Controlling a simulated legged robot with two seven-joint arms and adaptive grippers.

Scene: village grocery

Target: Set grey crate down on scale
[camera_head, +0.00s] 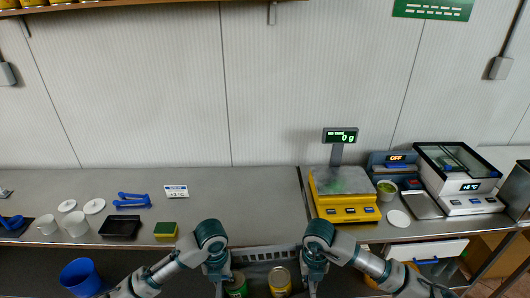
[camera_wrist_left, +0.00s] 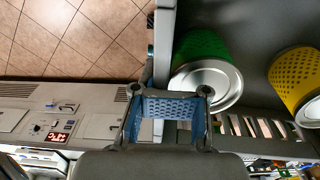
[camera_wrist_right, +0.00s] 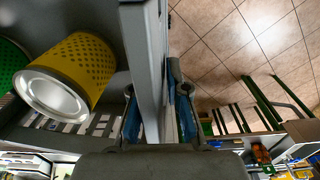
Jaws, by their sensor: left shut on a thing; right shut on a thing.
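The grey crate (camera_head: 272,253) is at the bottom of the head view, in front of the counter's edge, with a green can (camera_head: 238,286) and a yellow can (camera_head: 280,281) inside. My left gripper (camera_head: 217,275) is shut on its left wall, which also shows in the left wrist view (camera_wrist_left: 165,45). My right gripper (camera_head: 314,272) is shut on its right wall, seen in the right wrist view (camera_wrist_right: 143,60). The yellow scale (camera_head: 347,214) stands on the counter to the crate's right and further back. Its platform looks empty and its display (camera_head: 341,135) reads 0 g. The crate's underside is hidden.
A sponge (camera_head: 165,230), black tray (camera_head: 121,228) and white cups (camera_head: 75,224) are at left. The counter's middle (camera_head: 255,205) is clear.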

